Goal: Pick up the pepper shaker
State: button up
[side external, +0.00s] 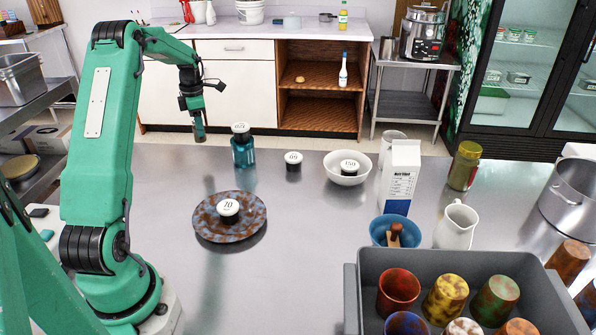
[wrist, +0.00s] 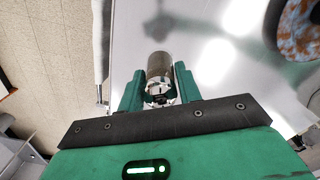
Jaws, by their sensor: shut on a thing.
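My gripper (side external: 195,104) is at the upper left in the side view, pointing down and raised above the steel table near its far edge. It is shut on a small brownish cylinder, which I take for the pepper shaker (side external: 199,130). In the wrist view the shaker (wrist: 160,67) sits between the two green fingers of my gripper (wrist: 159,90), its dull metallic-brown body sticking out past the fingertips. Its near end is partly hidden by the fingers. It appears clear of the tabletop.
A teal jar (side external: 243,153) with a white lid stands just right of the shaker. A mottled plate (side external: 205,227) bears a black jar marked 70 (side external: 228,211). A white bowl (side external: 336,175), carton (side external: 399,180) and grey crate (side external: 372,263) of cups lie rightward.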

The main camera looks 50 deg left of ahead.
jog(key=w+d+r, duration=0.2)
jog(key=d+r, duration=0.2)
jog(key=d, duration=0.2)
jog(key=shift+w, duration=0.25)
jog(key=shift+r, duration=0.1)
